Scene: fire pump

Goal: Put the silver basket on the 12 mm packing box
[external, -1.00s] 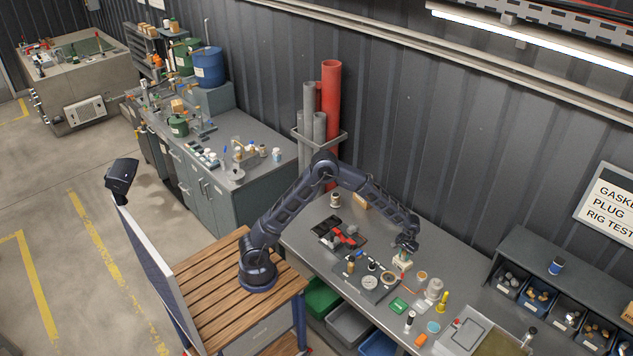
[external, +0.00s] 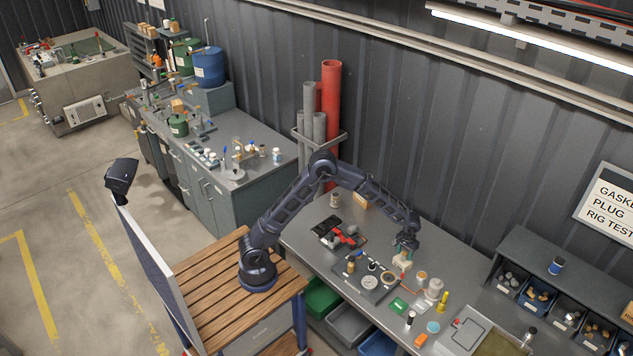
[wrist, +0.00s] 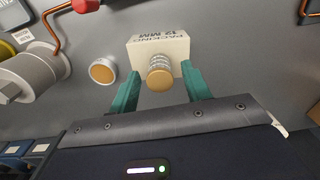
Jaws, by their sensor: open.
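The 12 mm packing box (wrist: 178,45) is a cream block with dark lettering, lying on the grey bench; it also shows in the external view (external: 402,263). The silver basket (wrist: 158,61), a small ribbed silver piece with a tan round end (wrist: 159,79), overlaps the box and appears to stand on it. My gripper (wrist: 158,88) is open, its two green fingers on either side of the basket with a small gap at each side. In the external view my gripper (external: 404,248) is just above the box; the basket is too small to make out there.
A round tan-topped part (wrist: 102,71) lies left of the box. A grey cylindrical fitting (wrist: 30,75) and a copper pipe (wrist: 47,22) are farther left. A tray of parts (external: 365,278) is near the box in the external view.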

